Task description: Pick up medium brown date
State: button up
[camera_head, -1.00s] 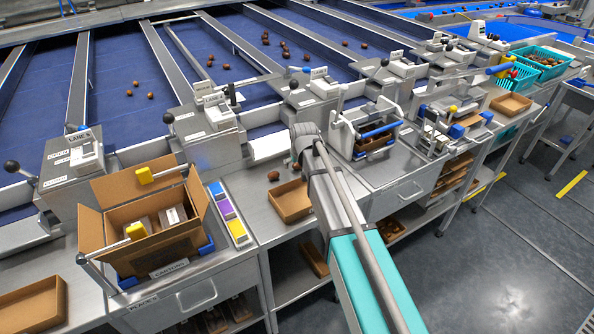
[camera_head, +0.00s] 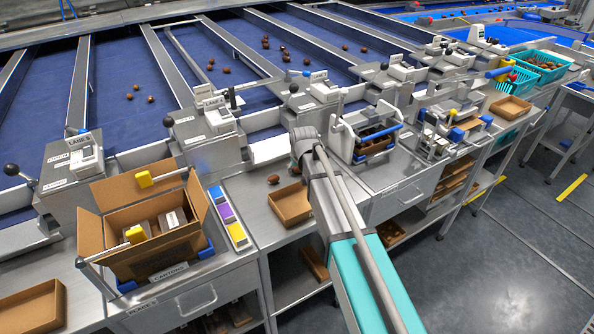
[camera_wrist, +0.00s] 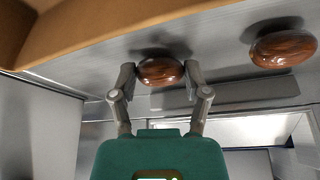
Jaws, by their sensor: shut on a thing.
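In the wrist view, my gripper (camera_wrist: 160,78) is shut on a glossy brown date (camera_wrist: 160,70), with one finger at each end of it. The date is at the metal bench surface; I cannot tell whether it is clear of it. A second brown date (camera_wrist: 283,50) lies to the right, apart from the fingers. In the head view, one brown date (camera_head: 273,180) shows on the bench left of my arm. My fingers are hidden there behind my own arm.
A shallow cardboard tray (camera_head: 291,204) sits on the bench close to my arm. An open carton (camera_head: 150,212) stands to the left, beside a strip of coloured blocks (camera_head: 228,216). A metal-framed station (camera_head: 367,132) stands just right of my arm. Blue lanes (camera_head: 130,80) lie behind.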

aim_at(298, 168)
jog(key=shift+r, duration=0.15)
dwell(0.3)
notch_tip(298, 168, up, 3)
jog(key=p, duration=0.3)
jog(key=s+d+r+p, duration=0.9)
jog(key=s+d+p, duration=0.1)
jog(key=shift+r, duration=0.35)
dwell(0.5)
